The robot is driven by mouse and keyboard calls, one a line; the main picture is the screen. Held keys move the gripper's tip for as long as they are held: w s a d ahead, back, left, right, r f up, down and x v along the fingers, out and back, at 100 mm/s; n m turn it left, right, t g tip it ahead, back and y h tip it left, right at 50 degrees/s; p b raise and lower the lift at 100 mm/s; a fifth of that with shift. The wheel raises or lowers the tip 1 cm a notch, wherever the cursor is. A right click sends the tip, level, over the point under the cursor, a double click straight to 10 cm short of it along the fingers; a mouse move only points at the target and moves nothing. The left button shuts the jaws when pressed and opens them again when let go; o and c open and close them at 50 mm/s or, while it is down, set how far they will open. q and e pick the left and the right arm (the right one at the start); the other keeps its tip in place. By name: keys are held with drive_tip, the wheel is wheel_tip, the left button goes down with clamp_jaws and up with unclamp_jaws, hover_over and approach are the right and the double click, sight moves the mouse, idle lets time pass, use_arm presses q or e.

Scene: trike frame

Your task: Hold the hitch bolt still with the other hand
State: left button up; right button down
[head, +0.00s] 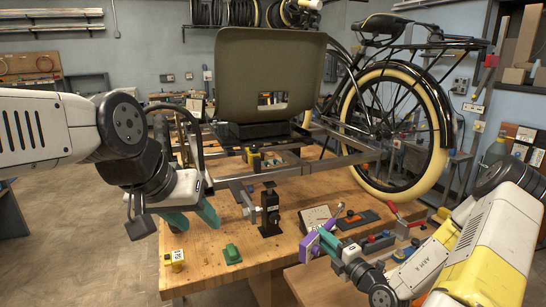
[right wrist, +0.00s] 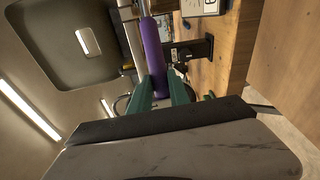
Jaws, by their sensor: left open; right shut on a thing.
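My right gripper (head: 326,240) has teal fingers and is shut on a purple-handled tool (head: 309,246) at the table's front. The purple handle (right wrist: 154,50) also shows between the fingers in the right wrist view. My left gripper (head: 192,216) is open and empty, left of the trike frame's front end. A small silver bolt-like part (head: 250,211) sits beside a black upright stand (head: 270,212) under the grey metal frame (head: 240,183). I cannot tell for certain whether it is the hitch bolt. My left gripper is apart from it, to its left.
A wooden workbench (head: 205,250) carries a green block (head: 232,254), a yellow block (head: 177,260) and a dark tray (head: 357,219). An olive seat shell (head: 262,50) and a cream-tyred wheel (head: 437,150) rise behind.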

drive_tip(key=shift+r, duration=0.15)
drive_tip(key=r+n+y, duration=0.1)
drive_tip(key=a+r+g+y, duration=0.1)
drive_tip(key=r+n+g, duration=0.1)
drive_tip(key=r, duration=0.1)
drive_tip(key=shift+s+a+n+y, duration=0.2)
drive_tip(key=shift+a+n+y, duration=0.1)
drive_tip(key=shift+a+y, duration=0.1)
drive_tip(key=s+a+r+n+g+y, duration=0.1)
drive_tip(key=g, duration=0.1)
drive_tip(key=s+a+r+n+g+y, duration=0.1)
drive_tip(key=r+n+y, duration=0.1)
drive_tip(key=shift+s+g, duration=0.15)
drive_tip(key=shift+g, duration=0.25)
drive_tip(key=s+n+g+y, duration=0.3)
drive_tip(key=s+n+g, duration=0.4)
drive_tip(key=g, duration=0.3)
drive_tip(key=shift+s+r+g, duration=0.3)
drive_tip(key=shift+s+r, duration=0.1)
drive_tip(key=shift+s, duration=0.15)
drive_tip(key=shift+a, duration=0.1)
